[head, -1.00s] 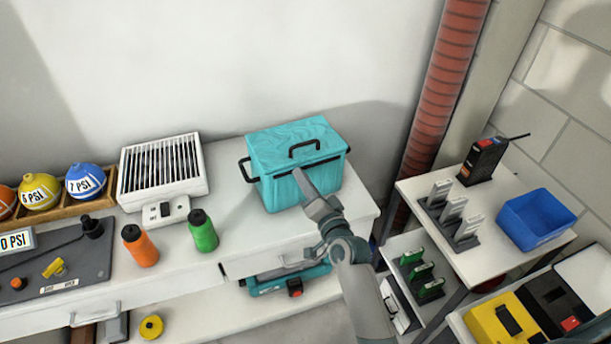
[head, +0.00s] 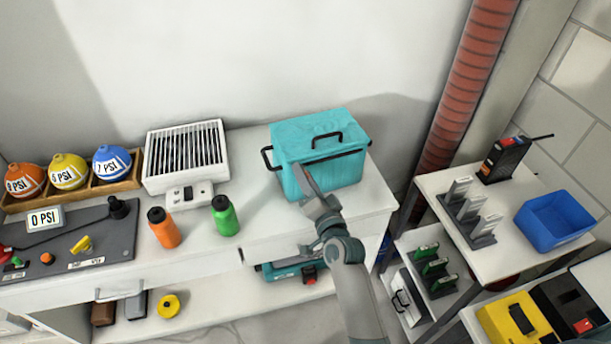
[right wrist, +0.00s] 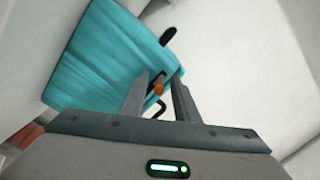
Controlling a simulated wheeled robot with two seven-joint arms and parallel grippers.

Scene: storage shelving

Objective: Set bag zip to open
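The teal box-shaped bag (head: 336,178) stands on the white counter, with a black handle on its lid and one on its left side. A dark zip line runs along the front under the lid. My right gripper (head: 298,168) is at the bag's front left, over the zip line. In the right wrist view the bag (right wrist: 95,60) fills the left, and the right gripper's (right wrist: 163,78) fingers are apart. A small orange piece (right wrist: 159,88), perhaps the zip pull, shows between them; I cannot tell whether they touch it. My left gripper is not in view.
A green bottle (head: 225,216) and an orange bottle (head: 164,228) stand left of the bag, before a white grilled heater (head: 187,157). A red pipe (head: 462,88) rises behind right. A side shelf holds a blue bin (head: 553,222).

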